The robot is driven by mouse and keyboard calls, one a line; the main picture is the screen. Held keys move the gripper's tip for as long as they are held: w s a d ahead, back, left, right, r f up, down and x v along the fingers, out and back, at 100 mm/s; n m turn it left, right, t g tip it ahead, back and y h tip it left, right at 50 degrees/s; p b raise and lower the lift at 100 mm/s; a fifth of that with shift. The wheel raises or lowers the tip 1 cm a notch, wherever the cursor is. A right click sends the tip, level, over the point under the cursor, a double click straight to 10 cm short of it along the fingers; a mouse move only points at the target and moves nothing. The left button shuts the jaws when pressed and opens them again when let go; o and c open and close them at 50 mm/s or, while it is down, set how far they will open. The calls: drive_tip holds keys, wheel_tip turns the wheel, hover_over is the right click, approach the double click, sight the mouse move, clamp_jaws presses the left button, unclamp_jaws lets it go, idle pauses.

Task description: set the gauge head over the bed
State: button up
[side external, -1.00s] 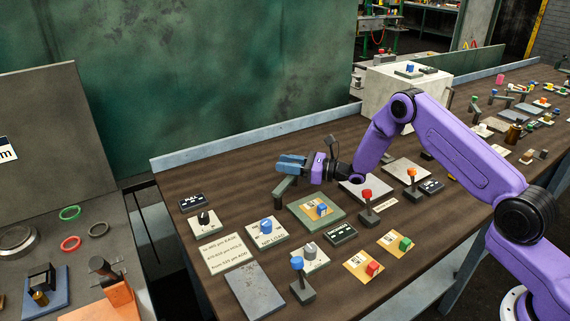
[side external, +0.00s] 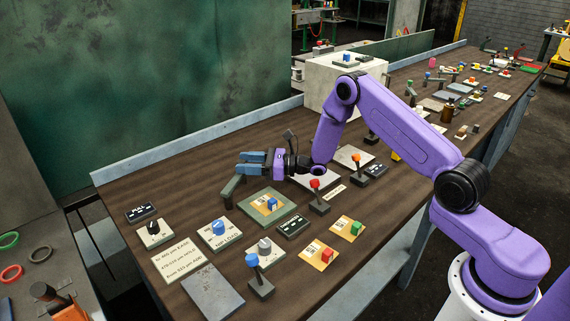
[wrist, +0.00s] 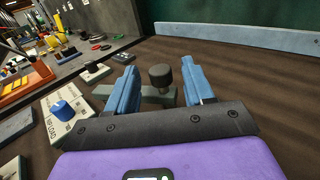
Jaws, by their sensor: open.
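My gripper (side external: 242,162) has blue fingers and is open, low over the far left part of the bench. In the wrist view my gripper (wrist: 163,82) has its fingers on either side of a dark round knob (wrist: 160,77), with a gap on both sides. The knob is above a grey-green bar (wrist: 152,95), partly hidden by the fingers. In the side view a grey-green bracket (side external: 231,188) stands just below and left of the fingers; it appears to be the same part. No label confirms it as the gauge head. I cannot tell which surface is the bed.
A blue-knobbed card (side external: 218,233), a green plate with a blue knob (side external: 250,212) and a dark-knobbed plate (side external: 152,236) lie nearby. A red-topped lever (side external: 317,197) and an orange-topped lever (side external: 357,173) stand to the right. Bare wood lies behind my gripper.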

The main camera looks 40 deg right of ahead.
drive_tip(key=v, duration=1.3)
drive_tip(key=shift+s+d, duration=0.15)
drive_tip(key=shift+s, duration=0.05)
drive_tip(key=shift+r, duration=0.1)
